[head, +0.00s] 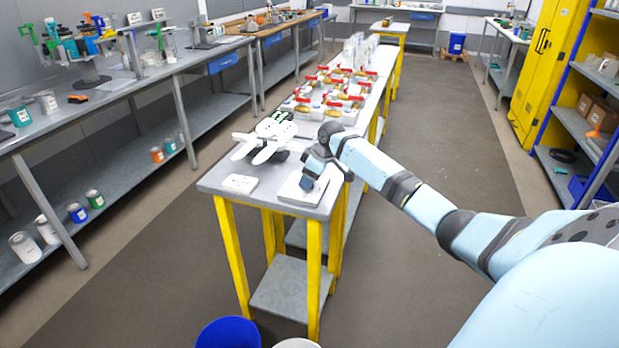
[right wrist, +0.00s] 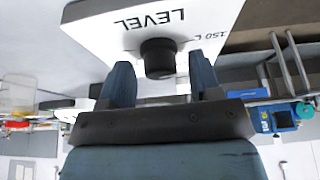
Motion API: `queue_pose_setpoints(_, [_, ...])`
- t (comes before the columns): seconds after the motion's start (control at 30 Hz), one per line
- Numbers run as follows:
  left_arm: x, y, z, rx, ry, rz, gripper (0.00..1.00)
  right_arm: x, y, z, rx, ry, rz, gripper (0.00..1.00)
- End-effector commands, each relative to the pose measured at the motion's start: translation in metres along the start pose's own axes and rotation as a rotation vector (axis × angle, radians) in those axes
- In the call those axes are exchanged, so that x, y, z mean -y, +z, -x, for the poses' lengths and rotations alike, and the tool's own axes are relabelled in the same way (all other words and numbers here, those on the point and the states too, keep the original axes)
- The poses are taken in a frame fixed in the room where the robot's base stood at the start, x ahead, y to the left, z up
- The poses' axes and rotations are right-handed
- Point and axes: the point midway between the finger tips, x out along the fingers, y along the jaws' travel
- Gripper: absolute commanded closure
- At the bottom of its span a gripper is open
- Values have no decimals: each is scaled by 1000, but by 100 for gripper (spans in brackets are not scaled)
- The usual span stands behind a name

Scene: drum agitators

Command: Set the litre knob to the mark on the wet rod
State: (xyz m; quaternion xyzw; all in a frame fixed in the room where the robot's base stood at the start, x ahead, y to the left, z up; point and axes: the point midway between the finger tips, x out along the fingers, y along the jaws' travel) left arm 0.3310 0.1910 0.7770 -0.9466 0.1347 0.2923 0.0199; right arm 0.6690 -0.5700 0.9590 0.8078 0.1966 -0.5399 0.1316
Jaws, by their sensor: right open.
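The litre knob (right wrist: 158,58) is a black round knob on a white panel (right wrist: 95,32) in the right wrist view. The panel reads "LEVEL" and "150 L", upside down there. My right gripper (right wrist: 160,70) is open, one finger on each side of the knob, with gaps visible on both sides. In the head view, my right gripper (head: 309,181) is low over the white panel (head: 291,194) at the near end of a narrow table; the knob is hidden there. I cannot make out the wet rod or its mark. My left gripper is not in view.
A small white block (head: 239,184) lies left of the panel on the grey tabletop (head: 268,197). White paddle-shaped pieces (head: 262,150) lie just behind. Farther back are several red-and-white items (head: 335,95). A blue bin (head: 228,334) stands on the floor in front.

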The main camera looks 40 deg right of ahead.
Motion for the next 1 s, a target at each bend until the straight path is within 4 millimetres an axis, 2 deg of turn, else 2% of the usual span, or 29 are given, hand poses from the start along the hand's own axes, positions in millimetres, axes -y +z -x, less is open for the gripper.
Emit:
queue_pose_setpoints(0.17, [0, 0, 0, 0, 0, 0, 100, 0, 0, 0, 0, 0, 0, 43])
queue_pose_setpoints(0.27, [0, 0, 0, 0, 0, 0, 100, 0, 0, 0, 0, 0, 0, 61])
queue_pose_setpoints(0.4, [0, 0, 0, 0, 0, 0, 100, 0, 0, 0, 0, 0, 0, 92])
queue_pose_setpoints(0.67, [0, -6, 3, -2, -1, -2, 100, 0, -1, 2, 0, 7, -18, 92])
queue_pose_setpoints(1.0, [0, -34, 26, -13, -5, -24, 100, 2, -3, 7, 2, 75, -188, 92])
